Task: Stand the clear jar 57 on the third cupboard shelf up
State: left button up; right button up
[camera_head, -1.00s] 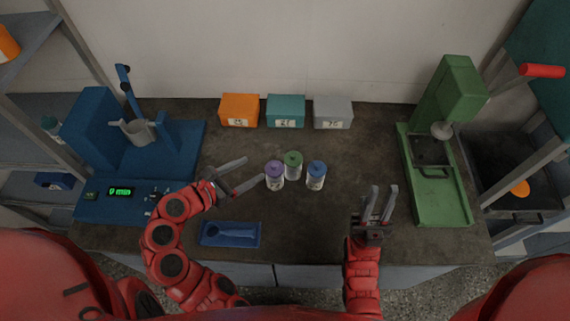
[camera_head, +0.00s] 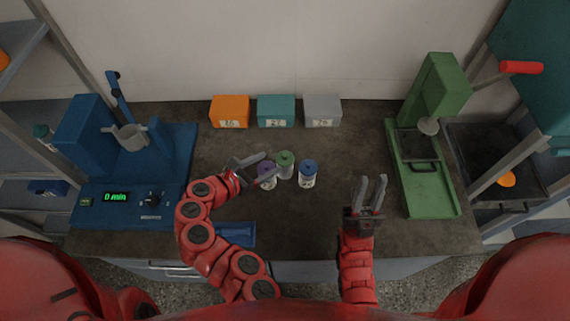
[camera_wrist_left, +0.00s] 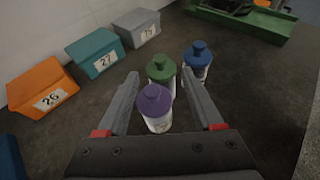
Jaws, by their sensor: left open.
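Three clear jars with white labels stand upright together mid-table: one with a purple lid (camera_head: 267,177), one with a green lid (camera_head: 285,165) and one with a blue lid (camera_head: 307,174). Their label numbers are too small to read, so I cannot tell which is 57. My left gripper (camera_head: 271,163) is open, its fingers on either side of the purple-lidded jar. The left wrist view shows this jar (camera_wrist_left: 156,110) between the fingers, with the green-lidded jar (camera_wrist_left: 161,72) just behind. My right gripper (camera_head: 372,179) is open and empty above the table. Shelves (camera_head: 30,163) show at the left edge.
Orange (camera_head: 230,111), teal (camera_head: 276,110) and grey (camera_head: 323,110) boxes line the back. A blue machine (camera_head: 165,150) stands left, a green press (camera_head: 425,175) right. A blue tray (camera_head: 238,235) lies near the front, partly behind my left arm. The table right of the jars is clear.

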aim_at(283, 158)
pick_arm(q)
jog(key=x, duration=0.3)
jog(key=shift+w+p, duration=0.1)
jog(key=shift+p, duration=0.3)
jog(key=shift+w+d+f+p, duration=0.15)
jog(key=shift+w+d+p, duration=0.15)
jog(key=shift+d+p, duration=0.1)
jog(key=p+x, duration=0.1)
jog(key=x, duration=0.2)
jog(key=shift+w+d+f+p, duration=0.3)
jog(key=shift+w+d+f, duration=0.1)
jog(key=shift+w, duration=0.05)
jog(key=shift+s, duration=0.1)
grip_shut()
jog(key=shift+s+f, duration=0.15)
jog(key=shift+f, duration=0.05)
